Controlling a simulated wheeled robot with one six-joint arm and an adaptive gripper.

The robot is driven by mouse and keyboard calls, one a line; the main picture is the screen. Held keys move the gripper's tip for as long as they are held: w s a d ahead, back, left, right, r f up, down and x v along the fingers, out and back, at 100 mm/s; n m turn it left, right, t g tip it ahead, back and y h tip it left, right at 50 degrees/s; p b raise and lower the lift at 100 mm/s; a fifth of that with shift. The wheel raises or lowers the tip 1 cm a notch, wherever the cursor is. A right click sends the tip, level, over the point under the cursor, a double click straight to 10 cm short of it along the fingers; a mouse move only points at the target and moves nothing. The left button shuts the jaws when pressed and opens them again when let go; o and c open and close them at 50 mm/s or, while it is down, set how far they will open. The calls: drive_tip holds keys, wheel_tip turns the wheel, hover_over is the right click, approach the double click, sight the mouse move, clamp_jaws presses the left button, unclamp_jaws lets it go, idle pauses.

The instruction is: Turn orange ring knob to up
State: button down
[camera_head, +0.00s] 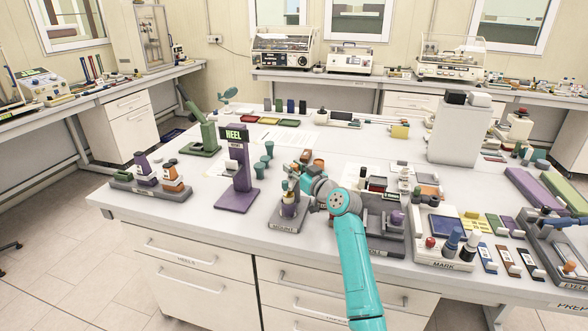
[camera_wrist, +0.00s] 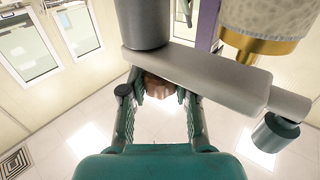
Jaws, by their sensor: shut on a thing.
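My gripper (camera_wrist: 158,98) is at the MOUNT stand (camera_head: 285,226) near the table's front edge; in the head view the gripper (camera_head: 300,188) partly covers the stand. In the wrist view its two fingers close on a small brown-orange piece (camera_wrist: 158,86), mostly hidden behind a grey bar. I cannot tell for sure that this piece is the orange ring knob, nor which way it points. The grey bar (camera_wrist: 200,80) crosses just above the fingertips. A dark grey cylinder (camera_wrist: 143,22) stands above it. A brown-orange part (camera_head: 318,163) also shows behind the gripper in the head view.
A dark grey rack (camera_head: 385,238) stands close on the right. In the wrist view a pale cylinder with a gold base (camera_wrist: 262,28) is near.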

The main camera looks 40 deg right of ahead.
sight(294, 165)
drive_tip(key=n+y, duration=0.1)
drive_tip(key=y, duration=0.1)
drive_tip(key=n+y, duration=0.2)
drive_tip(key=y, duration=0.1)
drive_tip(key=shift+d+n+g+y, duration=0.15)
drive_tip(key=shift+n+g+y, duration=0.15)
drive_tip(key=shift+g, duration=0.1)
drive_tip(key=shift+n+g+y, duration=0.85)
drive_tip(key=shift+n+y, duration=0.3)
drive_tip(key=shift+y, duration=0.45)
drive_tip(key=shift+n+g+y, duration=0.85)
drive_tip(key=shift+n+y, duration=0.3)
drive_tip(key=shift+y, duration=0.45)
drive_tip(key=c, duration=0.8)
unclamp_jaws()
drive_tip(key=shift+c, duration=0.2)
wheel_tip(294, 165, up, 10)
drive_tip(key=shift+f, duration=0.1)
